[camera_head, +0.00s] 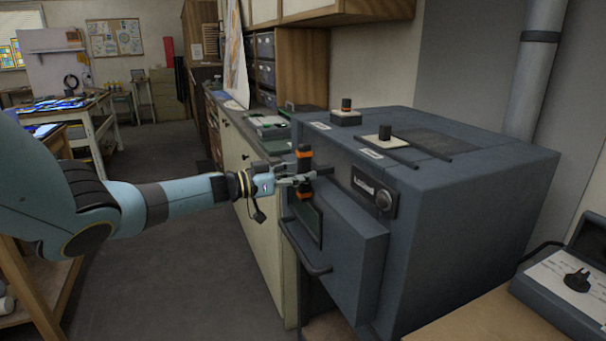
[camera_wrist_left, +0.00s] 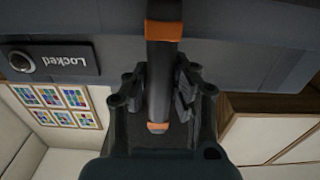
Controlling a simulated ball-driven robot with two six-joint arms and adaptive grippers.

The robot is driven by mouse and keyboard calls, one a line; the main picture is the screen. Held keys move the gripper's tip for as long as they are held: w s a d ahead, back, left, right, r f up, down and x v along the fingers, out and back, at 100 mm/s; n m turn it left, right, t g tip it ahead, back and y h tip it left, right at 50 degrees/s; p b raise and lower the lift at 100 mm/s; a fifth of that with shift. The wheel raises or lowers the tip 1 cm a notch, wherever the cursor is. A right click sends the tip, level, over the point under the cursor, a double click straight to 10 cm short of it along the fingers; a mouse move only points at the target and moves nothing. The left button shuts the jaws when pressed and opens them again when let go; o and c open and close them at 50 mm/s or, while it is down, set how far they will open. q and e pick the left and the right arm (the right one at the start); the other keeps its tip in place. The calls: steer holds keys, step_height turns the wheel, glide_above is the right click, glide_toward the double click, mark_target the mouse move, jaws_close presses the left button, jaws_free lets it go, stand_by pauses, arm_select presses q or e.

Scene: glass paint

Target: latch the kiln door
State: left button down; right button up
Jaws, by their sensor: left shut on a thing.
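The kiln (camera_head: 470,215) is a large dark blue-grey box at the right in the head view. Its door (camera_head: 350,255) sits against the front face and looks closed. A black latch handle with orange bands (camera_head: 304,172) stands upright at the top of the door. My left gripper (camera_head: 300,180) is shut on this handle; in the left wrist view the handle (camera_wrist_left: 163,75) runs between the fingers. A panel reading "Locked" (camera_wrist_left: 68,60) shows beside it in the wrist view. My right gripper is not in view.
A curved bar handle (camera_head: 300,250) sticks out from the door below my gripper. A grey case (camera_head: 570,290) lies at the lower right. Open floor (camera_head: 180,270) is at the left.

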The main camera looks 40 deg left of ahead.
arm_select(q)
steer(key=shift+f, duration=0.15)
steer(key=c, duration=1.5)
jaws_free()
steer(key=shift+o, duration=0.5)
steer(key=shift+s, duration=0.1)
steer(key=v, duration=1.2)
steer(key=shift+a, duration=0.1)
